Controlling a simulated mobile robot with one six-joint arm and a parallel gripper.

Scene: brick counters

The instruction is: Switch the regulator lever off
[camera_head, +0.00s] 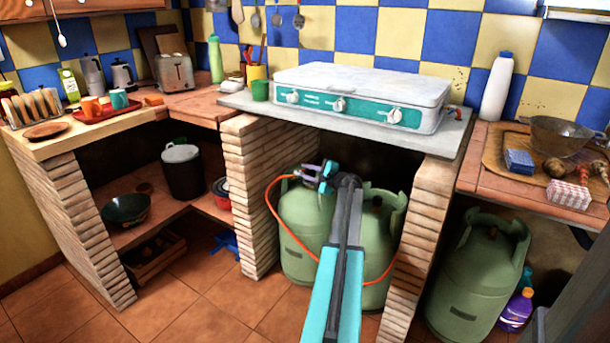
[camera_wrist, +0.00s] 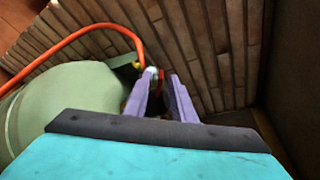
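The regulator (camera_wrist: 150,72) is small and partly hidden, at the top of a green gas bottle (camera_wrist: 75,95) where the orange hose (camera_wrist: 95,30) ends. A red part, seemingly its lever (camera_wrist: 161,76), shows between the purple fingertips of my gripper (camera_wrist: 160,80). The fingers stand apart; whether either touches the lever I cannot tell. In the head view my gripper (camera_head: 309,177) is over the left bottle (camera_head: 303,225) under the stove, and covers the regulator there. The orange hose (camera_head: 272,215) loops down from it.
A second bottle (camera_head: 378,240) stands close on the right, partly behind my arm. Brick pillars (camera_head: 255,200) and (camera_head: 425,215) flank the bay. The counter slab (camera_head: 250,103) with the white stove (camera_head: 360,85) is overhead. Floor (camera_head: 215,305) is clear in front.

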